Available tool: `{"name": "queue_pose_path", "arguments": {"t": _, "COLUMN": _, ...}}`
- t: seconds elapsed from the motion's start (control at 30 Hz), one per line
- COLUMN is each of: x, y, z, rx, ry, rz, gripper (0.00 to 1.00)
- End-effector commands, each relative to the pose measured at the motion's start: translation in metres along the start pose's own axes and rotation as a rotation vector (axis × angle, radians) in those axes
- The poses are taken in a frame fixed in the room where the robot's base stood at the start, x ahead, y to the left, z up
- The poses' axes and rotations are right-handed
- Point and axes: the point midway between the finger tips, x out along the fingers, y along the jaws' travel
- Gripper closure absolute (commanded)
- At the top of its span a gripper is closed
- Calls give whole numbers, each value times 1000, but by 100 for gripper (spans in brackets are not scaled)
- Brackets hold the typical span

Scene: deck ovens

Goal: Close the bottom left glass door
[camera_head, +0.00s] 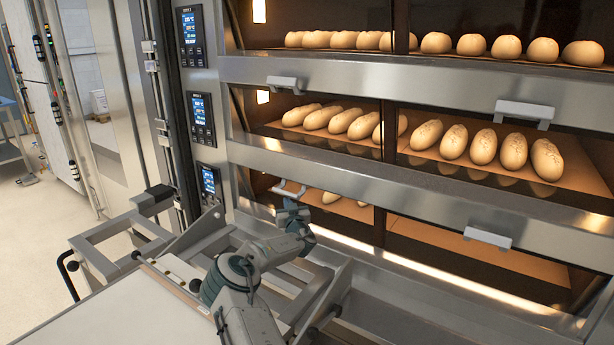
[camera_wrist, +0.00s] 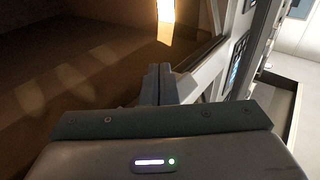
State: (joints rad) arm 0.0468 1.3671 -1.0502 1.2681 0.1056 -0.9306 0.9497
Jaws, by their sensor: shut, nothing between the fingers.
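The bottom left glass door's handle (camera_head: 290,188) shows as a pale bar in the head view, just above the end of my arm. That door looks tilted out of line with the steel front, but its angle is hard to tell and my arm hides part of it. My gripper is at the left end of the bottom deck opening; its fingertips are hidden in the head view. In the wrist view my gripper (camera_wrist: 160,76) has its two fingers together and empty, beside the dark oven opening (camera_wrist: 70,55) and close to the steel frame (camera_wrist: 212,65). Contact with the door cannot be told.
The bottom right door's handle (camera_head: 487,238) is to the right. Loaves (camera_head: 485,145) fill the decks above. Control panels (camera_head: 202,118) line the left post. A steel loader frame with a pale board (camera_head: 125,312) stands in front, below my arm. Open floor (camera_head: 35,240) lies left.

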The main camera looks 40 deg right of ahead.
Motion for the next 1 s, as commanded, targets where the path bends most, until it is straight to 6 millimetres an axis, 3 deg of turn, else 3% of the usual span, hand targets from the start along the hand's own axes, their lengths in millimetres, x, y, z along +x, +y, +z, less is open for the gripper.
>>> {"name": "queue_pose_path", "arguments": {"t": 0.57, "x": 0, "y": 0, "z": -1, "rx": 0, "ry": 0, "rz": 0, "gripper": 100}}
{"name": "queue_pose_path", "arguments": {"t": 1.0, "x": 2, "y": -1, "z": -30, "rx": 1, "ry": 6, "rz": -1, "gripper": 100}}
